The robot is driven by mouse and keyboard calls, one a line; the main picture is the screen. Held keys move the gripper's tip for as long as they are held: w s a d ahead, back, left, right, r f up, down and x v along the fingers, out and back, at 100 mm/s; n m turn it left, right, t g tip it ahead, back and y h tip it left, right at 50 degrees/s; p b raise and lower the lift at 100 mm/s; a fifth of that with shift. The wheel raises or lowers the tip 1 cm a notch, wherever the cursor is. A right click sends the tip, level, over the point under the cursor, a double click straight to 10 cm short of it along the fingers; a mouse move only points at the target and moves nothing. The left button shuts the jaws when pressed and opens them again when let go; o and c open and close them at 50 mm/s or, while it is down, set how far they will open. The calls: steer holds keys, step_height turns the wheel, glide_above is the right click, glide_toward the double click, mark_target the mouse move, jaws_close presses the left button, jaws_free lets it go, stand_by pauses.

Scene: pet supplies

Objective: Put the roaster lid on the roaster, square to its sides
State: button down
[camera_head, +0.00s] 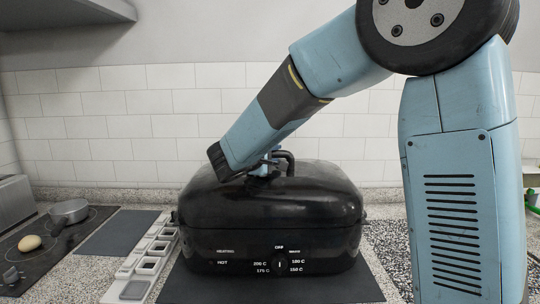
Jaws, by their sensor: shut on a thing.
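The black, domed roaster lid (320,196) is over the roaster (205,246), a black box with white markings and a dial on its front. The lid's lower edge runs close along the roaster's top, and its sides look roughly in line with the roaster's. I cannot tell whether it rests fully on the rim all round. My gripper (267,166) is shut on the lid's handle, whose dark loop shows just right of the fingers. My forearm hides part of the lid's top left, and the far side is hidden.
The roaster stands on a dark mat (300,290). To the left are a pale compartment rack (150,256), a flat dark panel (117,232), a metal pot (68,212) and a round tan item (29,243) on a dark hob. A tiled wall (120,125) is behind.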

steer(key=shift+r, duration=0.1)
steer(key=c, duration=0.8)
jaws_free()
steer(key=shift+o, duration=0.2)
steer(key=v, duration=1.3)
steer(key=shift+s+a, duration=0.2)
steer(key=shift+s, duration=0.15)
